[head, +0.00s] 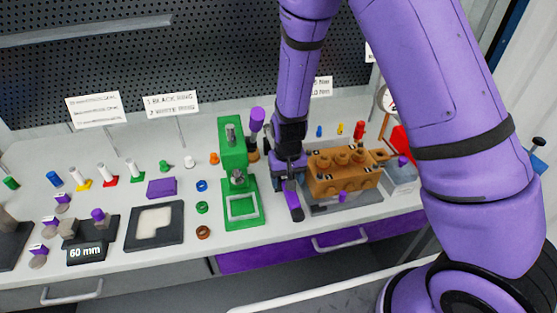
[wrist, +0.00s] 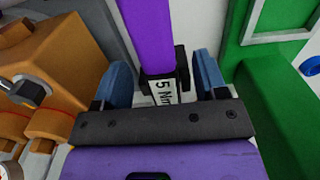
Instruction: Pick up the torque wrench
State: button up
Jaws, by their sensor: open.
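The torque wrench (wrist: 148,35) has a purple handle and a dark collar with a white label reading "5 Nm". In the wrist view it lies between the two blue fingertips of my open gripper (wrist: 164,82), with a gap on each side. In the head view my gripper (head: 287,178) is low over the bench, between the green press and the orange pump block. The wrench's purple handle end (head: 294,205) sticks out in front of it. The rest of the wrench is hidden by my gripper and arm.
The green press (head: 240,210) stands close on the left. The orange pump block (head: 345,172) stands close on the right. Another purple-handled tool (head: 257,120) stands upright behind the press. A dark tray (head: 133,240) and several small coloured parts lie farther left.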

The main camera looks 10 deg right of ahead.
jog(key=shift+f, duration=0.95)
grip_shut()
jog(key=shift+r, duration=0.1)
